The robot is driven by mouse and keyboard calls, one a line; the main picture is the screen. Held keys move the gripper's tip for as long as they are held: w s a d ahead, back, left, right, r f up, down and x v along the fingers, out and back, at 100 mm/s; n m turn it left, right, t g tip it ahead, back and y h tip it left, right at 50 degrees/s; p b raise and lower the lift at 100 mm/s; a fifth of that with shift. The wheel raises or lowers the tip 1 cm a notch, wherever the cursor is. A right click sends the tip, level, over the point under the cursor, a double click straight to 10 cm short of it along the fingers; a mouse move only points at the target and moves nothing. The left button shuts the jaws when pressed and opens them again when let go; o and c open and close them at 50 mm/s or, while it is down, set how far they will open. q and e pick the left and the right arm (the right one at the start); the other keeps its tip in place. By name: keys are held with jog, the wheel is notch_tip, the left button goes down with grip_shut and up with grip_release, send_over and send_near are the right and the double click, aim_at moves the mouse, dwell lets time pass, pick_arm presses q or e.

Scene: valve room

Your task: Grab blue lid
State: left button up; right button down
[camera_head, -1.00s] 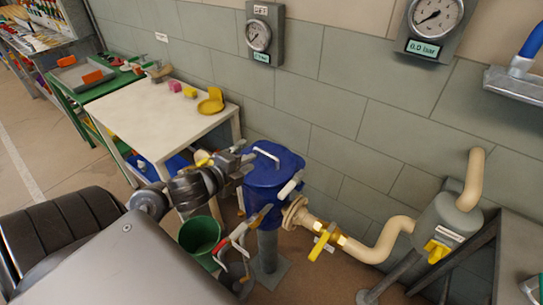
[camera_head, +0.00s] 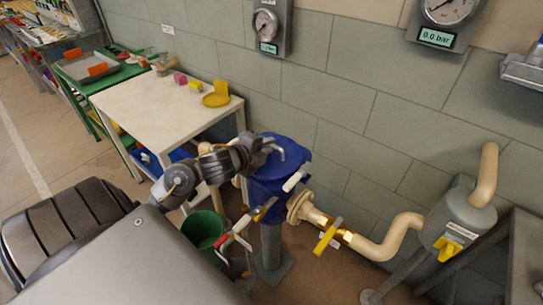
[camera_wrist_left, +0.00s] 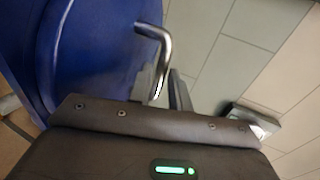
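The blue lid (camera_head: 290,153) sits on top of a blue vessel (camera_head: 268,190) near the wall. It carries a bent, light metal handle (camera_head: 272,147). My left gripper (camera_head: 262,146) reaches in from the left at the lid's handle. In the left wrist view, the blue lid (camera_wrist_left: 85,55) fills the left side, and the handle (camera_wrist_left: 163,50) runs down between the two dark fingers of my left gripper (camera_wrist_left: 165,88). The fingers stand a little apart; whether they press on the handle is unclear. My right gripper is not in view.
A white table (camera_head: 150,95) with a yellow piece (camera_head: 216,99) and small blocks stands behind. A green bucket (camera_head: 203,232) stands below my left arm. A pipe with a yellow-handled valve (camera_head: 327,236) leads right from the vessel. A gauge (camera_head: 268,24) hangs above.

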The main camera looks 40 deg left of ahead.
pick_arm(q)
jog(key=x, duration=0.2)
jog(key=shift+w, duration=0.25)
grip_shut()
jog(key=shift+s+f, duration=0.1)
dwell(1.0)
